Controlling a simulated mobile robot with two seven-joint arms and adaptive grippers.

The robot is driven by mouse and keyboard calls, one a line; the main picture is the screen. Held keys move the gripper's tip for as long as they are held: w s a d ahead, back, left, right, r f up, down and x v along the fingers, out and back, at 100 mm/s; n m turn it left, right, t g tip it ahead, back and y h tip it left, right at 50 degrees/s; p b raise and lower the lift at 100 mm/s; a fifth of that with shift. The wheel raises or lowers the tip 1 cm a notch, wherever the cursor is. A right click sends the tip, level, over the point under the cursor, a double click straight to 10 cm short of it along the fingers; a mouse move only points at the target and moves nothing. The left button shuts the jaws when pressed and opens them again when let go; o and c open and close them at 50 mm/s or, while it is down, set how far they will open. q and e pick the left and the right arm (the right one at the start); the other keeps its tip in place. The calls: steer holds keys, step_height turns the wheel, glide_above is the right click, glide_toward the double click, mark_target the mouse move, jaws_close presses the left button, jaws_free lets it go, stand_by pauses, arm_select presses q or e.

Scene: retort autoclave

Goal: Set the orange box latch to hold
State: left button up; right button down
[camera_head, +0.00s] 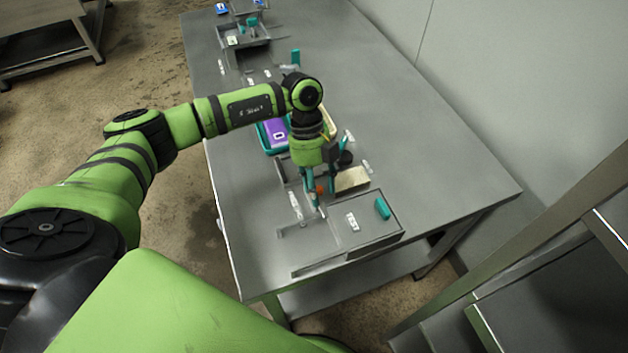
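My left gripper (322,190) points down over the near part of the steel table, its teal fingers apart. A small orange piece (320,188) shows between the fingers; it may be the orange box latch. I cannot tell whether the fingers touch it, nor how the latch is set. The gripper hides most of what is around it. My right gripper is not in view.
An open-topped grey tray (388,237) at the table's (405,130) near end holds a teal block (382,208) and a white label (352,222). A tan block (352,179) lies right of the gripper. A purple item (273,132) sits behind. The table's right side is clear.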

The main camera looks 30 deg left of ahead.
arm_select(q)
steer(key=shift+a+r, duration=0.1)
steer(key=shift+r, duration=0.05)
steer(key=v, duration=1.1)
steer(key=shift+r, duration=0.35)
steer(key=shift+f, duration=0.1)
